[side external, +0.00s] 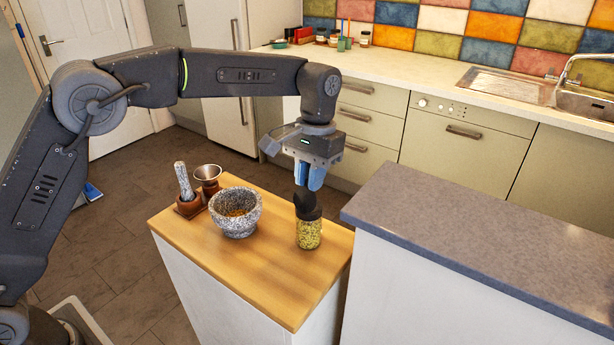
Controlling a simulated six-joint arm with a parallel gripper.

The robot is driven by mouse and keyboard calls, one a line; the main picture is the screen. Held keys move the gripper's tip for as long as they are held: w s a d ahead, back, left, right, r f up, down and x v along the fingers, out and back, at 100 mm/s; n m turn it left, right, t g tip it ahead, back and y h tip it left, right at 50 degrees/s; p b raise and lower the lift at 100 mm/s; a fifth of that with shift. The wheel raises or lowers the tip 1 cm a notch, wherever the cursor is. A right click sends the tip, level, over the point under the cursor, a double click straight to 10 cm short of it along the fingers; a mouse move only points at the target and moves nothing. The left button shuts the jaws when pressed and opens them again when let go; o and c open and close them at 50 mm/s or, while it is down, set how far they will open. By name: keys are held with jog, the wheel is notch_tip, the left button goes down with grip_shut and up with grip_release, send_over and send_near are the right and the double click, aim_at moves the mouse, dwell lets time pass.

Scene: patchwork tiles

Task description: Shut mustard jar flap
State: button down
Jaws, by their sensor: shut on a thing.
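The mustard jar (309,234) stands upright near the right edge of the wooden worktop. It is clear, with yellow-green grainy contents and a dark lid. The dark flap (304,200) stands up from the lid. My gripper (309,186) points down directly above the jar, its blue fingers shut on the flap. The exact contact between fingers and flap is small and partly hidden.
A speckled stone mortar (236,226) stands left of the jar. A pestle (184,182) and a metal cup (208,175) sit in wooden holders farther left. A higher grey counter (480,235) is close on the right. The worktop's front (275,290) is clear.

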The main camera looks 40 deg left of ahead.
jog(key=shift+w+f+g, duration=0.25)
jog(key=shift+w+g, duration=0.1)
jog(key=shift+g, duration=0.3)
jog(key=shift+w+f+g, duration=0.2)
jog(key=shift+w+g, duration=0.15)
jog(key=shift+g, duration=0.3)
jog(key=c, duration=1)
grip_release()
jog(key=shift+c, duration=0.2)
jog(key=shift+r, duration=0.1)
